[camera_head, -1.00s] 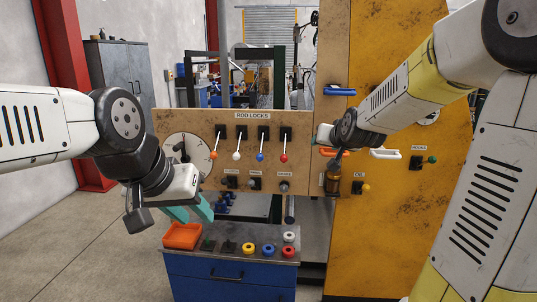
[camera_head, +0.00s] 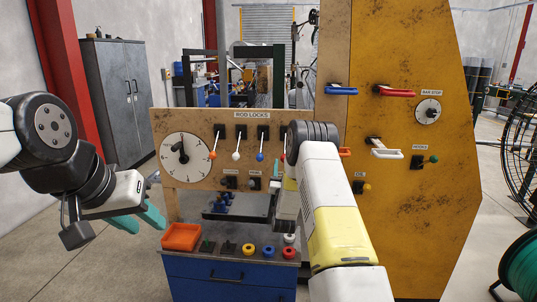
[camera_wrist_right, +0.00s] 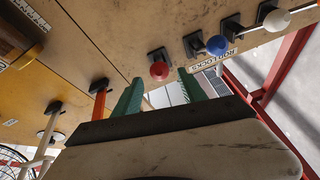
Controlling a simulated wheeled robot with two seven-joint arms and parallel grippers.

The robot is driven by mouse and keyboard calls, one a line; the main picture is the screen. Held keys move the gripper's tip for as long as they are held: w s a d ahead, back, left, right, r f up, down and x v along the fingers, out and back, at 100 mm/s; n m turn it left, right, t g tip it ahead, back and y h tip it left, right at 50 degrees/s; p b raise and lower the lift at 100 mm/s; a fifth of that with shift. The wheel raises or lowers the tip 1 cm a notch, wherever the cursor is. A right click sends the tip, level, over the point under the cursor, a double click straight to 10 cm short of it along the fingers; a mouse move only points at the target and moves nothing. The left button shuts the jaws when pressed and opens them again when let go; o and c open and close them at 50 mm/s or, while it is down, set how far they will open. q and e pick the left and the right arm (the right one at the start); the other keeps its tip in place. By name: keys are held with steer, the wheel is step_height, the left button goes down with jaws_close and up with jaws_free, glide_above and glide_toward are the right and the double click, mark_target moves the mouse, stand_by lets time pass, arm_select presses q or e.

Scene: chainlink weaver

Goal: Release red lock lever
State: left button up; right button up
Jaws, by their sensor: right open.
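The red lock lever (camera_wrist_right: 159,70) shows its round knob in the right wrist view, with a dark mount behind it on the wooden panel. My right gripper (camera_wrist_right: 158,88) is open, its two green fingers pointing toward the panel. The red knob appears between the fingertips, and I see no grip on it. My left gripper (camera_head: 138,219) is open and empty, left of the panel and the orange tray.
Blue (camera_head: 260,156), white (camera_head: 236,155) and orange (camera_head: 212,154) levers hang left of the red one under the ROD LOCKS label. Below stands a blue bench (camera_head: 228,280) with an orange tray (camera_head: 181,237) and coloured knobs. A yellow cabinet (camera_head: 420,220) stands right.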

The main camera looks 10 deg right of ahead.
steer(key=x, duration=0.7)
steer(key=shift+w+r, duration=0.15)
steer(key=shift+w, duration=0.15)
jaws_close()
stand_by(1.1)
